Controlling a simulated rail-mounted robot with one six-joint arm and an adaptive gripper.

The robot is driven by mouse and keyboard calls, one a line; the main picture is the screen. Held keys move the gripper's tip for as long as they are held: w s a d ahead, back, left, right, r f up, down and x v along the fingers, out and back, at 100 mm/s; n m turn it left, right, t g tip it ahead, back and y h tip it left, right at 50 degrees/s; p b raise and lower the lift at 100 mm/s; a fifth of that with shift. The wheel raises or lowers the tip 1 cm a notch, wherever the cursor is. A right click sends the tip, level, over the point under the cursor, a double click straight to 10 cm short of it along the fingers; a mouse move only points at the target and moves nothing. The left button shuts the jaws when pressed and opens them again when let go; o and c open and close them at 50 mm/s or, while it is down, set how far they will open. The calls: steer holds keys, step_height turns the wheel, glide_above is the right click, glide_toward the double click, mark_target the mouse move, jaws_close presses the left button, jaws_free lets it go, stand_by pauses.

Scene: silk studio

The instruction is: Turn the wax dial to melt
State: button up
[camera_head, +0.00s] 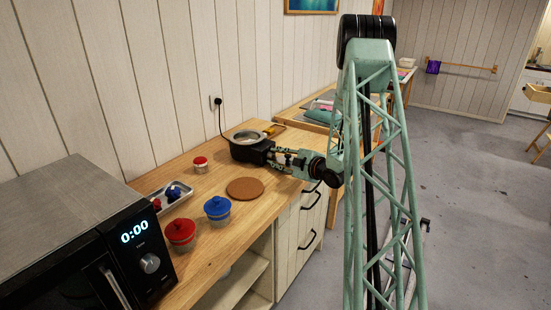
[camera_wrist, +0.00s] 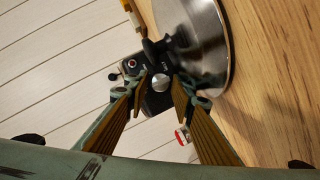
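The wax pot (camera_head: 249,136) stands on the wooden counter, a round metal pan with a black body. In the wrist view its shiny metal side (camera_wrist: 208,38) is at the top, beside a black control box (camera_wrist: 156,101). The dial (camera_wrist: 160,82), a small round silver knob, sits on that box. My gripper (camera_wrist: 160,80) points at the box, its fingers apart with the dial between the tips. I cannot tell whether either finger touches it. In the head view my gripper (camera_head: 276,157) reaches the pot's right side, and the dial is hidden.
A metal tray (camera_head: 173,197) is beside the microwave (camera_head: 140,262). A wall socket (camera_head: 216,102) is behind.

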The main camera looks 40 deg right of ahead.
steer(key=c, duration=0.6)
steer(key=shift+o, duration=0.2)
steer(key=shift+d+r+m+p, duration=0.1)
steer(key=shift+m+p, duration=0.35)
steer(key=shift+m, duration=0.05)
steer(key=m+g+y+p, duration=0.1)
steer(key=m+p, duration=0.1)
steer(key=p, duration=0.1)
steer(key=shift+d+r, duration=0.1)
steer(key=shift+r, duration=0.05)
steer(key=shift+m+g+y+p, duration=0.4)
steer(key=shift+m+y+p, duration=0.3)
steer(key=shift+m+p, duration=0.55)
steer(key=o, duration=0.6)
steer(key=shift+c, duration=0.2)
